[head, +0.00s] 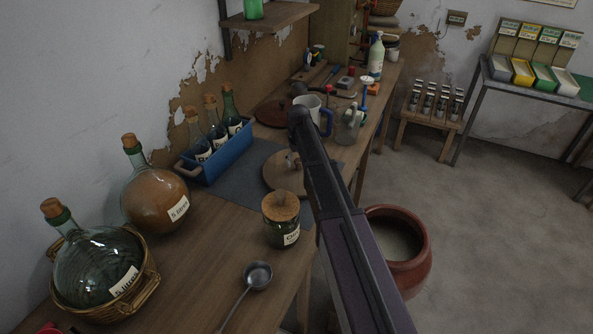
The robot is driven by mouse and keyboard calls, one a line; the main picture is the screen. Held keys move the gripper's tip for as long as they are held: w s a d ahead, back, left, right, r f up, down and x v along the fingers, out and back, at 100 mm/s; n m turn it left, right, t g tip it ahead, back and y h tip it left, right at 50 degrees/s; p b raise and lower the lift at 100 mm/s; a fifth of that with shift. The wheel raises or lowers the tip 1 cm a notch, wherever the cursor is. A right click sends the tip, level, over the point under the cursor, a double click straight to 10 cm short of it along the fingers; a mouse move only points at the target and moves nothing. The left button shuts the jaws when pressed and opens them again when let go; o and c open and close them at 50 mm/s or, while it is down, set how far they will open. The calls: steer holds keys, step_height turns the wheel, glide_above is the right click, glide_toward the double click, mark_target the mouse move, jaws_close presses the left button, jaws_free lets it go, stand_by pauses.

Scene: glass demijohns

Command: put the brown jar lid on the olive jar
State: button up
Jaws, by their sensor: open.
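The olive jar (283,234), a dark green glass jar with a white label, stands upright near the front edge of the wooden bench. The brown jar lid (281,206), a thick cork-like disc, sits over its mouth and looks about level. Whether it is fully seated cannot be told from this angle. My dark arm reaches from the lower right up over the bench, passing right of the jar. The fingers of my gripper cannot be made out; the arm hides that area.
A ladle (257,276) lies in front of the jar. Demijohns (155,198) stand left, one in a wicker basket (138,295). A blue crate (228,152) of bottles and a round board (278,174) are behind. A terracotta pot (418,262) stands on the floor.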

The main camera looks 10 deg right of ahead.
mark_target(298, 160)
jaws_close()
steer(key=shift+r+p, duration=1.1)
stand_by(0.7)
steer(key=shift+r+p, duration=2.4)
steer(key=shift+p, duration=0.05)
